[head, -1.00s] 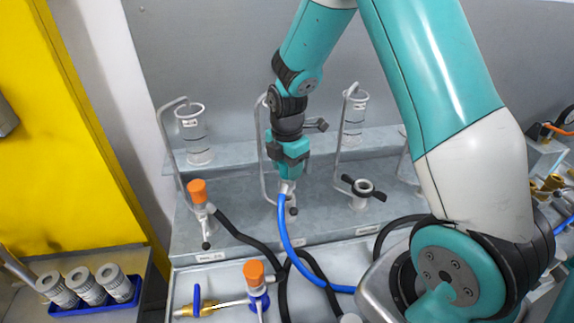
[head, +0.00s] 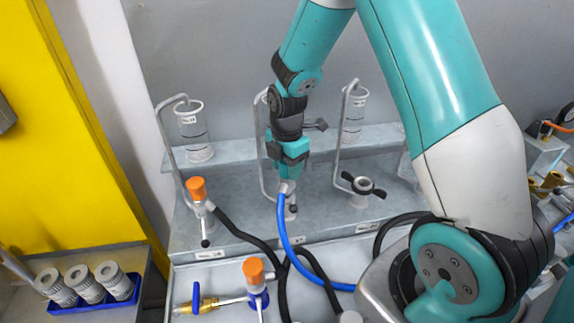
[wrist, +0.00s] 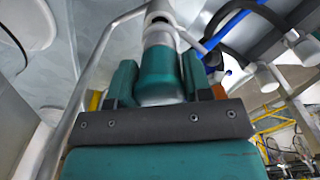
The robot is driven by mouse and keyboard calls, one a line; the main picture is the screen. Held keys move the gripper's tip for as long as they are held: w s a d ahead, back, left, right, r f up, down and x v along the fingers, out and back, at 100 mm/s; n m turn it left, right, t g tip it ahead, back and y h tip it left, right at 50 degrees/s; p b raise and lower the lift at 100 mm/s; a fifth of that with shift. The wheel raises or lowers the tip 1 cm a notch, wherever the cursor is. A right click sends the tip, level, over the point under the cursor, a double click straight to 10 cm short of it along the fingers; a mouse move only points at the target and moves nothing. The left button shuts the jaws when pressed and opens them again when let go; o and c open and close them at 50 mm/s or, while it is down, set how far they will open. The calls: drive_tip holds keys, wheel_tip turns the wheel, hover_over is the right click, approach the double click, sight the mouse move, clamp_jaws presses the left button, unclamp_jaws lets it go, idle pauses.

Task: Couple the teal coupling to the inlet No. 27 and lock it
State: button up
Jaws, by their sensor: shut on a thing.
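My gripper (head: 289,168) points down over the middle station of the grey bench. It is shut on the teal coupling (wrist: 160,72), which sits between the two fingers in the wrist view. In the head view the fingers mostly hide the coupling. A blue hose (head: 284,232) runs down from just below the fingers; it also shows in the wrist view (wrist: 224,30). A pale inlet fitting (head: 290,209) with a dark knob stands directly below the gripper. I cannot tell whether the coupling is seated on it. The label (head: 290,240) in front is too small to read.
An orange-capped inlet (head: 199,205) stands to the left, and an inlet with black wing levers (head: 362,189) to the right. Bent metal pipes and clear cylinders (head: 194,135) stand behind. Black hoses (head: 245,236) cross the front. A blue tray (head: 128,293) holds grey cylinders at lower left.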

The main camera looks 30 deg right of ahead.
drive_tip(key=shift+f, duration=0.1)
drive_tip(key=shift+f+b, duration=0.85)
drive_tip(key=shift+f, duration=0.2)
drive_tip(key=shift+f, duration=0.35)
idle(0.3)
drive_tip(key=o, duration=1.2)
drive_tip(key=shift+c, duration=0.3)
